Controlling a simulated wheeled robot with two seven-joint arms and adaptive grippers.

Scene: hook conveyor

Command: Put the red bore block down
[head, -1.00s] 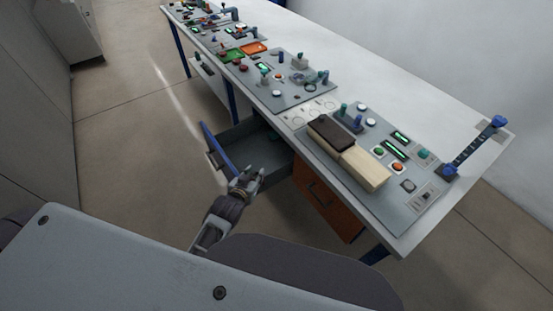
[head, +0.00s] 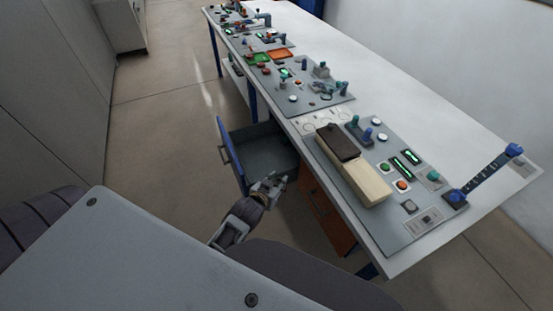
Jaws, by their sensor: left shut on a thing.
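My left gripper (head: 274,183) is low in the middle of the head view, at the near right edge of the open drawer (head: 262,152). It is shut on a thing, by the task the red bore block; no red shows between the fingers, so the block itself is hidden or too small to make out. I cannot tell whether the gripper touches the drawer. My right gripper is not in view.
The drawer's blue front (head: 231,155) stands out from the long table (head: 440,110). An orange cabinet (head: 327,215) is under the table. A dark and pale wooden block (head: 365,180) lies on the near panel. Green (head: 260,58) and orange trays (head: 281,54) lie farther back.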

